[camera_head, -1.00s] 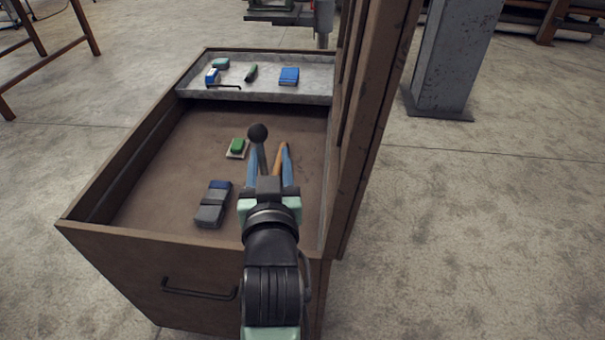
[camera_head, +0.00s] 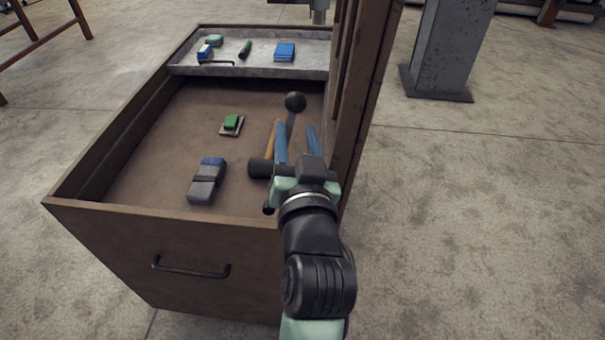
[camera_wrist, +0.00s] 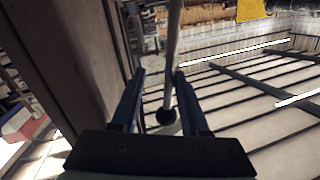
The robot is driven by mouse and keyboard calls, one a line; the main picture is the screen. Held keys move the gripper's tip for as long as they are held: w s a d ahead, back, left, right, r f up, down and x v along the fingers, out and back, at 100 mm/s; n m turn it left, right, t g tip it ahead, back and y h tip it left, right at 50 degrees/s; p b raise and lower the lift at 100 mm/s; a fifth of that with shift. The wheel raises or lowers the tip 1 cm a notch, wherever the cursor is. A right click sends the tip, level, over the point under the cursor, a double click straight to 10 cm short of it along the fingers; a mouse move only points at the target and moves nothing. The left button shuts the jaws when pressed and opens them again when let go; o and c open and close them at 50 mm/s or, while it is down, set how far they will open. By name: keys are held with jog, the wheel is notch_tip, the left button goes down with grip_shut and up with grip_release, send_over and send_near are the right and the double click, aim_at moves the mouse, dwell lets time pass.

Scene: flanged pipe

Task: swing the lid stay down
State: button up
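The lid stay is a grey rod with a black ball knob (camera_head: 295,102) at its end, raised above the box near the lid. In the wrist view the rod (camera_wrist: 173,50) runs from the top edge to the ball between my fingers. My gripper (camera_head: 298,135) is open, with one blue finger on each side of the rod; it also shows in the wrist view (camera_wrist: 162,85). Gaps show beside the rod there, and I cannot tell whether either finger touches it. The brown wooden lid (camera_head: 362,90) stands upright at the right. The rod's lower end is hidden.
The open wooden box (camera_head: 165,240) has a front handle (camera_head: 190,270). Inside lie a hammer (camera_head: 260,168), a grey block (camera_head: 207,182) and a green-topped piece (camera_head: 231,124). A grey tray (camera_head: 255,71) with small items spans its back. A grey pillar (camera_head: 447,50) stands beyond the lid.

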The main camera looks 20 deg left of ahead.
jog(key=p+v, duration=0.2)
jog(key=v, duration=1.2)
jog(key=shift+r, duration=0.2)
dwell(0.7)
jog(key=shift+w+f, duration=0.15)
jog(key=shift+w, duration=0.1)
jog(key=c, duration=0.4)
jog(key=w+f+m+y+p, duration=0.1)
jog(key=m, duration=0.2)
jog(key=w+f+m+g+y+p, duration=0.1)
jog(key=m, duration=0.2)
jog(key=w+f+m+y+p, duration=0.1)
jog(key=f+m+p, duration=0.1)
jog(key=m, duration=0.1)
jog(key=shift+m+g, duration=0.3)
jog(key=shift+g, duration=0.1)
grip_shut()
jog(key=w+a+m+y+p, duration=0.1)
jog(key=w+a+m, duration=0.4)
jog(key=w, duration=0.3)
jog(key=shift+w+a+p, duration=0.2)
jog(key=shift+p, duration=0.1)
